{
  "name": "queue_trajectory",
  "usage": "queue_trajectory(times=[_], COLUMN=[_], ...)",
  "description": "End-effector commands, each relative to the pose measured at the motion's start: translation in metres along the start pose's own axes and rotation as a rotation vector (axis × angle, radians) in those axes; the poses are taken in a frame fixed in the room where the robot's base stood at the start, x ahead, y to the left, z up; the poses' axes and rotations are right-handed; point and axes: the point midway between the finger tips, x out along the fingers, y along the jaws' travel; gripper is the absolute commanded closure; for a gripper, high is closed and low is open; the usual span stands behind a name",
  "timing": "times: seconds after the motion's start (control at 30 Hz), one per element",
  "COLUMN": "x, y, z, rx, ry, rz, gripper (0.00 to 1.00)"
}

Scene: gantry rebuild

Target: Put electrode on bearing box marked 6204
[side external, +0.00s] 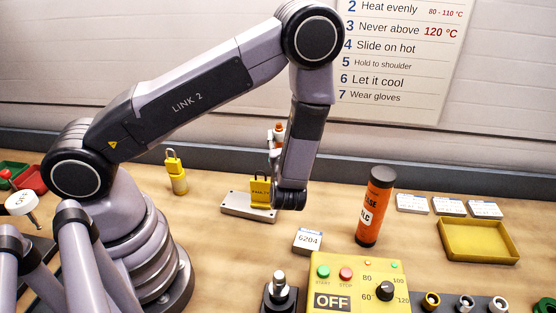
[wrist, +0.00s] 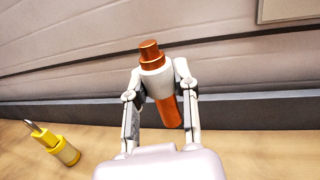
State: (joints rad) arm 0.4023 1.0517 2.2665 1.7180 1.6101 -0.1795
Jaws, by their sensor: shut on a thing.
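My gripper (wrist: 157,85) is shut on the electrode (wrist: 151,54), a copper-orange rod with a white collar, in the wrist view. The electrode (side external: 279,132) also shows in the side view, standing roughly upright above the bench, its lower part hidden by my wrist. The gripper (side external: 275,145) is partly hidden there too. The bearing box marked 6204 (side external: 307,240) is a small white and blue box lying flat on the bench. It is apart from the electrode, nearer the camera and slightly right; its top is bare.
An orange-red tube (side external: 374,207) stands right of the box. A yellow control box (side external: 358,287) is in front. A grey plate (side external: 236,207) with a yellow labelled block (side external: 260,190) is beside my wrist. Several white boxes (side external: 449,206) and a yellow tray (side external: 478,240) are at right.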

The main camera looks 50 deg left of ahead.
Motion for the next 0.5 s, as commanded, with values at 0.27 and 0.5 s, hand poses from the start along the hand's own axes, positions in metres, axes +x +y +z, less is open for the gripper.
queue_trajectory(times=[0.27,0.5], x=[-0.017,-0.011], y=[-0.052,-0.054], z=[0.037,0.041], rx=[0.006,0.023], ry=[0.003,-0.023], rz=[-0.088,-0.329], gripper=[1.00,1.00])
